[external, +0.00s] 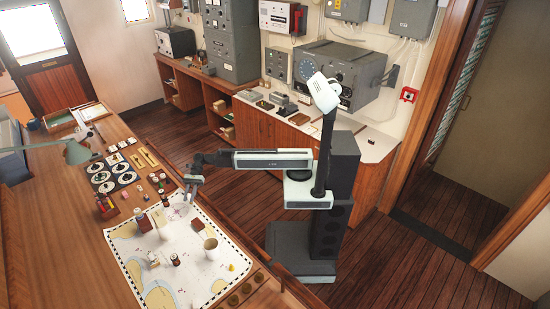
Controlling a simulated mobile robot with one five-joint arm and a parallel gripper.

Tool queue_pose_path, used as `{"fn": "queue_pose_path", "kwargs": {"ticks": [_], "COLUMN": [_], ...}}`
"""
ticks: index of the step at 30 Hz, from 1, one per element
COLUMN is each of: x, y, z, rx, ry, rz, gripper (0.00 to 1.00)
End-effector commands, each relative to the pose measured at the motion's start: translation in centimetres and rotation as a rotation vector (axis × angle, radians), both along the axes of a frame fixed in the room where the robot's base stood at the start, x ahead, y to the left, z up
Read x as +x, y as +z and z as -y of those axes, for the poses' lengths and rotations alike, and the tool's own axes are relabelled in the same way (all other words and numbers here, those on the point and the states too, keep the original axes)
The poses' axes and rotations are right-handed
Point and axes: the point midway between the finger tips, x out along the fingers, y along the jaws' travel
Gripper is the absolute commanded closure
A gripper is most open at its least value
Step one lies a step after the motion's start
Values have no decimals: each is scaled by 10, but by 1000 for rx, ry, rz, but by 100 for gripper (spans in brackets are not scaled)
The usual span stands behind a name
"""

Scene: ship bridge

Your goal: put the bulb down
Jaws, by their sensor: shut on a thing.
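My gripper (190,188) is at the end of the outstretched arm, over the right edge of the long wooden desk (75,240), near the top corner of the paper chart (185,276). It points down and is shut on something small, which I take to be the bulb. The bulb is too small and too mixed with the fingers to make out clearly. I cannot tell whether it touches the desk or hangs just above it.
A yellow piece (231,267) lies near the chart's right edge. A small rack (107,207) and a panel of round dials (115,177) are left of my gripper.

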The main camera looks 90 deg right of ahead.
Motion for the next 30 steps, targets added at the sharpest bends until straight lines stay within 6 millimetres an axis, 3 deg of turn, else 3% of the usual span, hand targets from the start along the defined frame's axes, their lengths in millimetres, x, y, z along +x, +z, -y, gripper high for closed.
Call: {"fn": "queue_pose_path", "kwargs": {"ticks": [1, 7, 15, 26, 27, 29, 30], "x": [0, 0, 0, 0, 0, 0, 0], "y": [-19, -22, -62, -62, -61, -60, -60], "z": [0, 0, -1, 0, 0, 0, 0], "rx": [0, 0, 0, 0, 0, 0, 0], "ry": [0, 0, 0, 0, 0, 0, 0], "rz": [0, 0, 0, 0, 0, 0, 0], "gripper": [100, 100, 100, 100, 70, 53, 53]}}
